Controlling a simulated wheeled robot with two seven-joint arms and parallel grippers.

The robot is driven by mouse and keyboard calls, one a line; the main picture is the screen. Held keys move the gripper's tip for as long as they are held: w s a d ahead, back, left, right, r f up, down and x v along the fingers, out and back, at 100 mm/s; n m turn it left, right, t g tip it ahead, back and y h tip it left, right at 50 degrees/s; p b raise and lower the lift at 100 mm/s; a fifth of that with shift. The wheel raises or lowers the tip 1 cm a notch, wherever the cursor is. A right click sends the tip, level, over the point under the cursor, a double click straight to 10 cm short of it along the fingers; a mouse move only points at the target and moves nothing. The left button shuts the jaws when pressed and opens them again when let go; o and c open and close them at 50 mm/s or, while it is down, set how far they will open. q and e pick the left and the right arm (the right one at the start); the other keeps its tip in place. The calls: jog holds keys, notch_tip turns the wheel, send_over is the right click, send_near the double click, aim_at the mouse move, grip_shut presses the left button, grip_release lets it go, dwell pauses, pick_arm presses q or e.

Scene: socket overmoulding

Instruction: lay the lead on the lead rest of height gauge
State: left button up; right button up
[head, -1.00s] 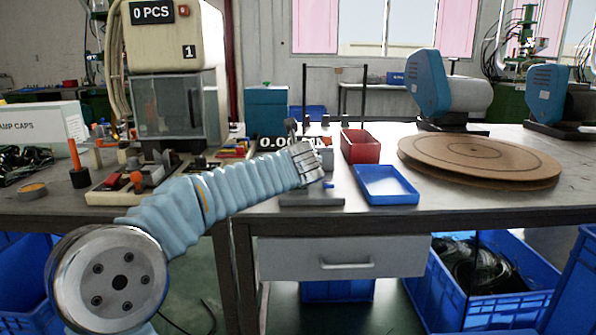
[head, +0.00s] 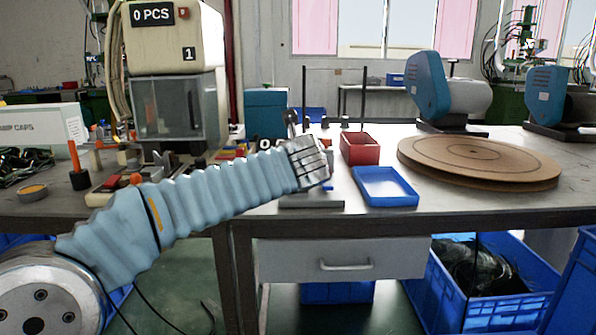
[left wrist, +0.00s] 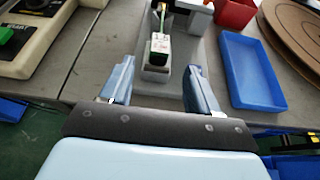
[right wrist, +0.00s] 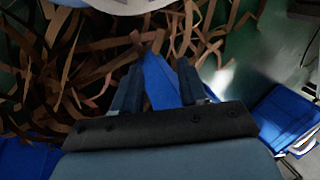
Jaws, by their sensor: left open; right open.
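The height gauge stands near the table's front edge. Its grey base (head: 310,201) shows below my left gripper (head: 318,168) in the head view, and the arm hides much of the rest. In the left wrist view my left gripper (left wrist: 160,66) is open. Its fingers stand either side of a small white block with a green side (left wrist: 160,48), which sits on a dark block over the grey base (left wrist: 170,88), apart from both fingers. My right gripper (right wrist: 155,80) is open and empty.
A blue tray (head: 386,186) and a red bin (head: 360,147) are right of the gauge, with a round brown board (head: 480,160) further right. A press (head: 175,75) stands at the left. Brown strips (right wrist: 70,60) lie below my right gripper.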

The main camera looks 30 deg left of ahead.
pick_arm(q)
jog(key=shift+v, duration=1.8)
